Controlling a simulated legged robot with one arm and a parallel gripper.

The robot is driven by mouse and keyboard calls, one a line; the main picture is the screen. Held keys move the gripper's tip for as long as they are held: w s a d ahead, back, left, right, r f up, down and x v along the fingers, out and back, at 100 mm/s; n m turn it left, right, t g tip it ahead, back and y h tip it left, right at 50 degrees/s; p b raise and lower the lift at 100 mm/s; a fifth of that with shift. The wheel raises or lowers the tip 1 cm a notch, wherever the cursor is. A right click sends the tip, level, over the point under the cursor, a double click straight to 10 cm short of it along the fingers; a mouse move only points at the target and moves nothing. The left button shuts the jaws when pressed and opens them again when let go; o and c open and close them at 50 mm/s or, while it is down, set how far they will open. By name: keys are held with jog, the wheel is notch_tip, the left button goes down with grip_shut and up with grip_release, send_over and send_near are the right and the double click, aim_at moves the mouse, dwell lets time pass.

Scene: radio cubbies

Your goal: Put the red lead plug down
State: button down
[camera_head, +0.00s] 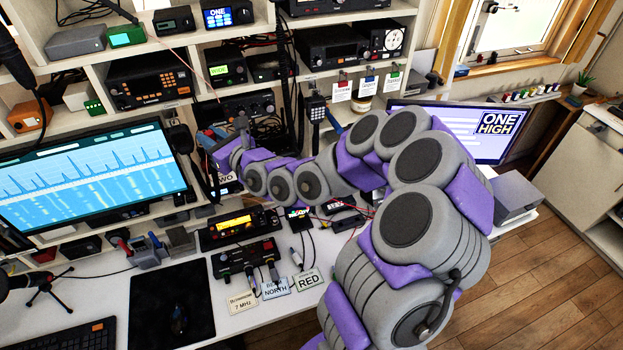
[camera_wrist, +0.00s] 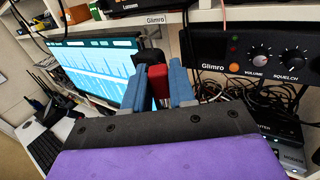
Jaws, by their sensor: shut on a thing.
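My gripper (camera_wrist: 158,84) has blue fingers shut on the red lead plug (camera_wrist: 157,80), which sits upright between them in the wrist view. In the head view my gripper (camera_head: 210,140) is above the desk, in front of the shelves and just right of the large monitor. The plug cannot be made out there, and its lead is not clear in either view. A tag reading RED (camera_head: 309,281) lies on the desk at the front, beside other tags.
The large monitor (camera_head: 90,175) stands at left. A radio with a yellow display (camera_head: 233,225) and a black box (camera_head: 246,256) with plugged leads sit on the desk below my arm. A Glimro radio (camera_wrist: 262,50) and tangled cables are close at right. A black mat (camera_head: 172,305) lies front left.

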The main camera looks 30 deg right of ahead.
jog(key=d+f+m+h+p, duration=0.35)
jog(key=d+f+h, duration=0.25)
jog(key=d+f, duration=1.45)
jog(key=s+d+f+m+h, duration=0.1)
jog(key=s+d+f, duration=0.4)
jog(key=s+f, duration=0.3)
jog(key=s+d+f+m+h+p, duration=0.1)
jog(key=s+d+f+h, duration=0.1)
jog(key=s+d+f, duration=0.4)
jog(key=s+f, duration=0.2)
jog(key=s, duration=0.1)
jog(key=shift+s, duration=0.4)
